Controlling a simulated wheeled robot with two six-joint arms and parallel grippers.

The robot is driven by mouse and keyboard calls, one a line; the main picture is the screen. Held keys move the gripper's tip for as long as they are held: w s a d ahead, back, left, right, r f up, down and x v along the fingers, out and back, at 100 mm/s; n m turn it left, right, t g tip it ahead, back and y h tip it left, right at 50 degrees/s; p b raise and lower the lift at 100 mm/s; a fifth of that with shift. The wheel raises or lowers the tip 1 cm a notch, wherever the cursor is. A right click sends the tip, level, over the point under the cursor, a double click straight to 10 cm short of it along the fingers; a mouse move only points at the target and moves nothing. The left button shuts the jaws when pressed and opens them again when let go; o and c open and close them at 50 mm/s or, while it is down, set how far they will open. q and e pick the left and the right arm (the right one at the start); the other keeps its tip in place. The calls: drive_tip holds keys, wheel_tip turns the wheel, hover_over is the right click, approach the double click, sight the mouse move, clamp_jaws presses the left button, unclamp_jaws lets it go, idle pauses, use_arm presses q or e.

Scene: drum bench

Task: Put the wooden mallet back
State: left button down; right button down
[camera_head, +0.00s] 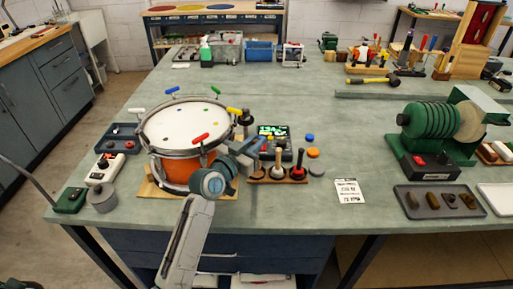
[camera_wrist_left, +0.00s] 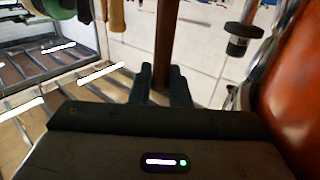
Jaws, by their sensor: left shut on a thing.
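My left gripper (camera_head: 250,152) is beside the right side of the drum, just left of the mallet rack (camera_head: 262,180). In the left wrist view the gripper (camera_wrist_left: 164,88) is shut on a brown wooden shaft (camera_wrist_left: 167,40), which I take to be the wooden mallet's handle. The shaft runs up out of that view, and its head is not clearly seen. In the head view a dark round knob (camera_head: 245,118) shows above the gripper; I cannot tell whether it belongs to the mallet. The rack holds other mallets, one with a red head (camera_head: 299,172). My right gripper is not in view.
The drum (camera_head: 186,125) with coloured keys on its rim stands left of the gripper. A dark electronic box (camera_head: 273,131) is behind the rack. Orange and blue discs (camera_head: 315,171) and a white card (camera_head: 348,191) lie to the right.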

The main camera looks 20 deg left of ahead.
use_arm(q)
drive_tip(key=shift+w, duration=0.4)
wheel_tip(320, 180, down, 4)
drive_tip(key=shift+w+r+p, duration=0.1)
drive_tip(key=shift+r+p, duration=0.1)
drive_tip(key=shift+p, duration=0.1)
drive_tip(key=shift+f+b, duration=0.25)
drive_tip(key=shift+b, duration=0.05)
drive_tip(key=c, duration=1.4)
unclamp_jaws()
drive_tip(key=shift+r, duration=0.1)
drive_tip(key=shift+o, duration=0.2)
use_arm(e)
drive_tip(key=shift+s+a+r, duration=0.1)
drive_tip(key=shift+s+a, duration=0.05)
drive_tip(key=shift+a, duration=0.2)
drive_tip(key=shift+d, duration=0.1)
